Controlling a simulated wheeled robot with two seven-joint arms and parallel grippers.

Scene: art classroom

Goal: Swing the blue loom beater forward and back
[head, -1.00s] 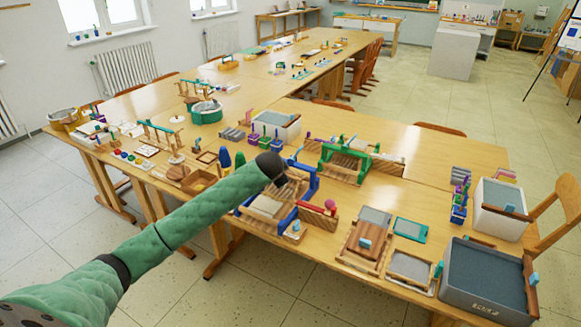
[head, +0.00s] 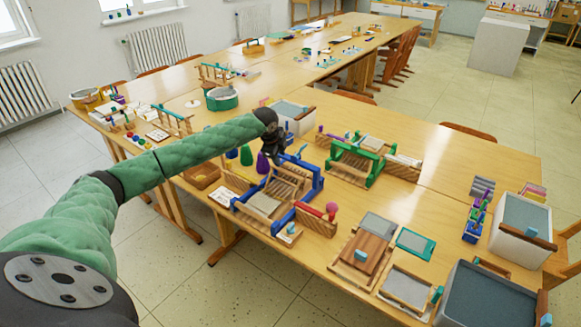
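The blue loom (head: 309,190) stands on the near table, with blue side frames, a pale woven cloth at its front and wooden bars across its middle. Its blue upper part, where the beater seems to be, shows just right of my gripper. My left gripper (head: 273,147) is small and dark at the end of my green-sleeved arm. It points down over the back left of the loom. Whether it touches the beater, and how its fingers stand, cannot be made out. My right gripper is not in view.
A green loom (head: 352,163) stands behind and right of the blue one. Purple and green cones (head: 262,163) stand close to my gripper. A wooden box with a red-knobbed tool (head: 316,219) is at the loom's right. The table's middle right is bare.

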